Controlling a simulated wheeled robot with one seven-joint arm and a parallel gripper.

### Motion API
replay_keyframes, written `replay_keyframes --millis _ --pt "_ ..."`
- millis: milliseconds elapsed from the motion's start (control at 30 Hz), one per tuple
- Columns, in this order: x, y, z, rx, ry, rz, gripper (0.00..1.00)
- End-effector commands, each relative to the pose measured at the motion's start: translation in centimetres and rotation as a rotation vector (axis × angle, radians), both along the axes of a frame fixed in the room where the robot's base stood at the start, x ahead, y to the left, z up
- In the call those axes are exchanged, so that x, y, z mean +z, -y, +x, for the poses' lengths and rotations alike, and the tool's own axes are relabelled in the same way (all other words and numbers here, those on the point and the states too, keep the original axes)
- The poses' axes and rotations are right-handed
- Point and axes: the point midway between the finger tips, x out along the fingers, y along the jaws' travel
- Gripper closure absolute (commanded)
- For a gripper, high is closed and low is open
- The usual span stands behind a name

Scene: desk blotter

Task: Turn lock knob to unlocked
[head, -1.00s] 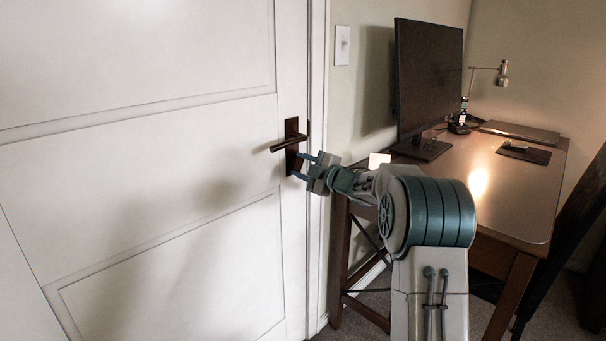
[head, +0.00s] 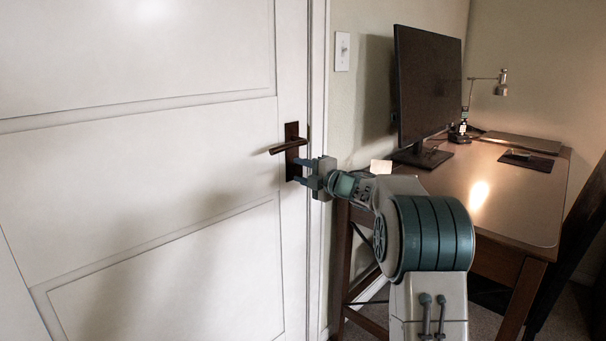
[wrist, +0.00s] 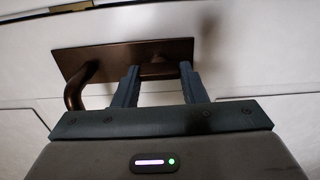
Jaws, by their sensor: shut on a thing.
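The door's dark bronze lock plate (head: 291,132) carries a lever handle (head: 286,147) pointing left. In the wrist view the plate (wrist: 90,60) spans the top and the curved lever (wrist: 74,92) is to the left of my fingers. My gripper (head: 297,171) is at the lower part of the plate, below the lever. The wrist view shows my gripper's (wrist: 159,70) two fingers on either side of the small bronze lock knob (wrist: 154,71), shut on it. The knob is partly hidden by the fingers, and its exact angle is hard to tell.
The white door (head: 150,180) fills the left side. A light switch (head: 342,51) is on the wall.

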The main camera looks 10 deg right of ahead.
Motion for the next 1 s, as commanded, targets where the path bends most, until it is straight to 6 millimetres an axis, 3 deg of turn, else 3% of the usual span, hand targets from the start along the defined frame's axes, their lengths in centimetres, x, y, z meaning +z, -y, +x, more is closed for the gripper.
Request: replay_keyframes --millis 267,300,367,400,767,1000 --pt "0.0 0.0 0.0 0.000 0.001 -0.003 0.85" --pt "0.0 0.0 0.0 0.000 0.001 -0.003 0.59" --pt "0.0 0.0 0.0 0.000 0.001 -0.003 0.42" --pt "0.0 0.0 0.0 0.000 0.000 -0.002 0.40" --pt "0.1 0.4 -0.4 -0.001 0.000 -0.001 0.40" --pt "0.3 2.9 -3.7 -0.005 -0.002 -0.001 0.40"
